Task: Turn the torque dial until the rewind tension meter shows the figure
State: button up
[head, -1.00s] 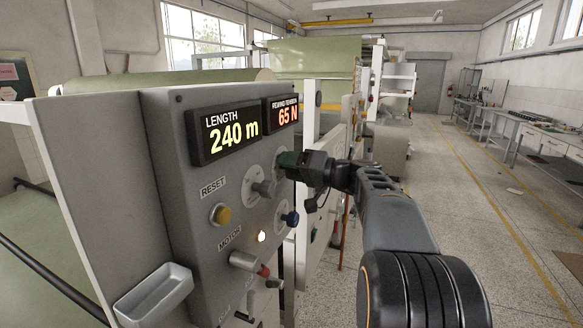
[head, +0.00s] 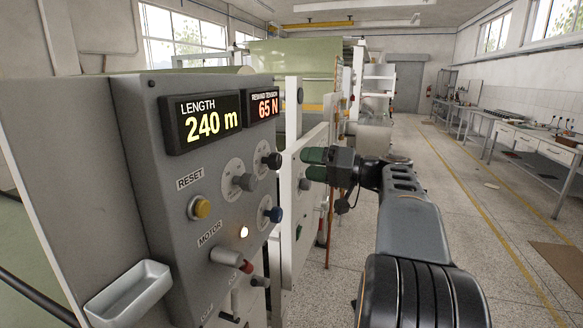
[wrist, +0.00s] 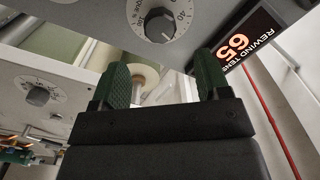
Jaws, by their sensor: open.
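The rewind tension meter (head: 265,106) reads 65 N in orange at the panel's top right. It also shows, tilted, in the wrist view (wrist: 240,45). A dark dial (head: 272,160) with a scale around it sits below the meter; its lettering is too small to read, and I take it as the torque dial. In the wrist view a dark knob (wrist: 158,25) with a numbered scale lies beyond the fingertips. My gripper (head: 313,164), with green fingers, is open and empty, to the right of the dark dial and apart from it.
The grey panel also holds a length display (head: 204,122) reading 240 m, a grey dial (head: 244,182), a blue knob (head: 274,214), a yellow button (head: 201,208) and a red-tipped lever (head: 245,266). A tray (head: 130,290) juts out lower left. Open floor lies to the right.

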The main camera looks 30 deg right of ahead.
jog(key=shift+v, duration=1.9)
notch_tip(320, 180, down, 18)
jog(key=s+a+m+g+h, duration=0.1)
jog(key=a+m+g+h, duration=0.1)
jog(key=m+g+h, duration=0.4)
jog(key=s+a+f+n+g+h, duration=0.1)
jog(key=s+a+f+n+h, duration=0.1)
jog(key=a, duration=0.4)
jog(key=s+a+f+n+g+h, duration=0.1)
jog(key=s+a+f+n+h, duration=0.1)
jog(key=s+a+f+n, duration=0.1)
jog(key=s+a+f+n+g+h+p, duration=0.1)
jog(key=s+a+f+n+h, duration=0.1)
jog(key=s+a, duration=0.4)
jog(key=shift+s+a+f+n+g, duration=0.3)
jog(key=shift+a+f+n, duration=0.2)
jog(key=shift+a+f, duration=0.85)
